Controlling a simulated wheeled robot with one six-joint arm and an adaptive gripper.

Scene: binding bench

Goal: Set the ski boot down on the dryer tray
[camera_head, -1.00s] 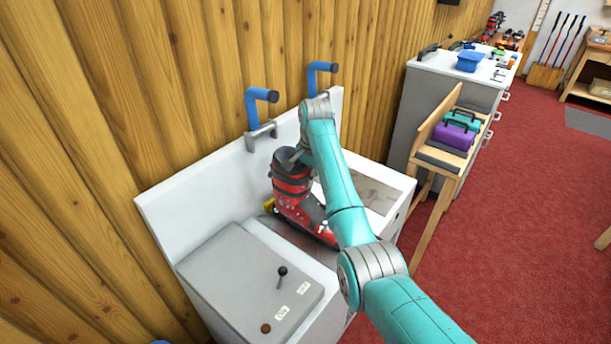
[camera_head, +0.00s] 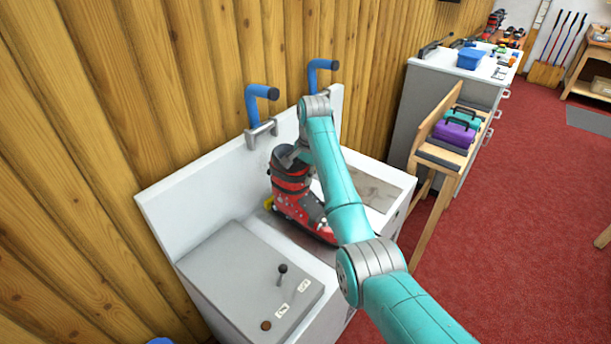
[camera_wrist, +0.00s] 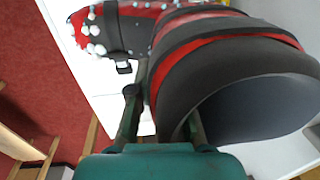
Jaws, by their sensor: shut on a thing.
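The red and black ski boot (camera_head: 292,186) is upright in the middle of the white dryer unit, its toe pointing to the lower right. My gripper (camera_head: 292,157) is shut on the boot's upper cuff. In the wrist view the boot (camera_wrist: 225,50) fills the upper part, with the gripper fingers (camera_wrist: 163,112) at the cuff wall and the dark boot opening at right. A shallow tray with a brownish floor and pale rim (camera_head: 400,182) lies right of the boot. My arm hides part of the boot and tray. I cannot tell whether the sole touches the surface below.
Two blue bent pipes (camera_head: 252,105) stick out from the white back panel (camera_head: 190,182). A grey panel with a black-knobbed lever (camera_head: 282,270) is at front left. A wooden bench with teal and purple cases (camera_head: 455,134) and a cabinet stand at right. Red carpet is open beyond.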

